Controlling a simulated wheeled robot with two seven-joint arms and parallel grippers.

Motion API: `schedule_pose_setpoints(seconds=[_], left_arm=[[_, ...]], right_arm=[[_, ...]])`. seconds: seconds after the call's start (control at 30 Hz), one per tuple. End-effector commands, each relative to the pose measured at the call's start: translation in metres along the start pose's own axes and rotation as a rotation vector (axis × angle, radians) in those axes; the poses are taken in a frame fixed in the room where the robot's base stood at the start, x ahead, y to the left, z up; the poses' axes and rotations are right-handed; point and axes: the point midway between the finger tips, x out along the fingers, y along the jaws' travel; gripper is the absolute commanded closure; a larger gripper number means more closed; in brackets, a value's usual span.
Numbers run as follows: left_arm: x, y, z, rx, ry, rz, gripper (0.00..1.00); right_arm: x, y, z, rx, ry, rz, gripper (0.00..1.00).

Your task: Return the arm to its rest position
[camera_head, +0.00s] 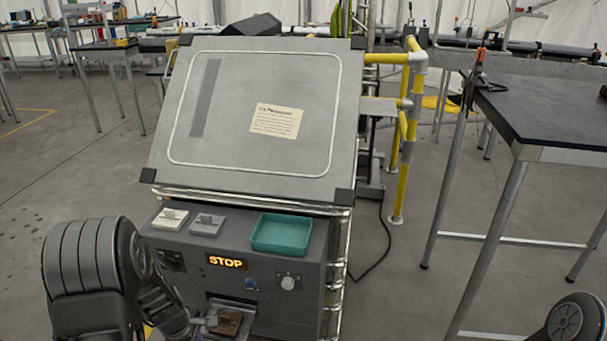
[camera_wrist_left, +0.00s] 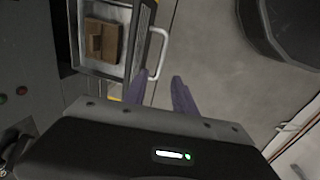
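My left arm (camera_head: 110,265) comes in at the lower left of the head view, bent down in front of the grey console (camera_head: 270,285). In the left wrist view my left gripper (camera_wrist_left: 160,77) has its two purple fingers apart, with nothing held between them. A pale drawer handle (camera_wrist_left: 164,45) lies just beyond the fingertips; I cannot tell whether a finger touches it. The drawer (camera_wrist_left: 85,50) is open and holds a brown block (camera_wrist_left: 102,42). The block also shows low in the head view (camera_head: 229,322). My right gripper is not in view.
A sloped grey panel (camera_head: 255,110) rises behind. Floor between is clear except for a cable.

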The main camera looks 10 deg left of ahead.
Motion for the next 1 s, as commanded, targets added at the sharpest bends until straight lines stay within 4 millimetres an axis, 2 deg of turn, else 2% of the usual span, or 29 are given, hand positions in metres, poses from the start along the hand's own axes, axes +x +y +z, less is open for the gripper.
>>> schedule_pose_setpoints(seconds=[0.13,0.2,0.27,0.37,0.47,0.5,0.6,0.7,0.83,0.9,1.0], left_arm=[[0.000,0.005,-0.005,0.078,0.024,0.020,0.68],[0.002,0.007,-0.009,0.185,0.057,0.038,0.68],[0.008,0.006,0.004,0.338,0.075,0.050,0.68],[0.016,-0.009,0.055,0.673,0.066,0.057,0.68],[0.018,-0.037,0.118,0.978,0.005,0.074,0.68],[0.015,-0.052,0.145,1.085,-0.031,0.087,0.68],[0.001,-0.091,0.209,1.292,-0.139,0.131,0.68],[-0.018,-0.128,0.259,1.392,-0.250,0.166,0.68],[-0.040,-0.162,0.296,1.418,-0.366,0.170,0.68],[-0.047,-0.169,0.303,1.409,-0.395,0.166,0.68],[-0.046,-0.171,0.302,1.400,-0.397,0.160,0.68]], right_arm=[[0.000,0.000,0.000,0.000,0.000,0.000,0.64],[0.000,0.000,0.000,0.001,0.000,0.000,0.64],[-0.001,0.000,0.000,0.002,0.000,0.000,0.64],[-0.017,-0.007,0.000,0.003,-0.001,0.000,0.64],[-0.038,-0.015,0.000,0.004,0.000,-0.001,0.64],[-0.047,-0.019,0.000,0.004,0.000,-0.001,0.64],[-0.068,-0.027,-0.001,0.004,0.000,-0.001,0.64],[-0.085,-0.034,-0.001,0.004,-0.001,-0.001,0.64],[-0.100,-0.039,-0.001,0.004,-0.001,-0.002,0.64],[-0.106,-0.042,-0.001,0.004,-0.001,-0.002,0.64],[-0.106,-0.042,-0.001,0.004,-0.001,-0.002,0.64]])
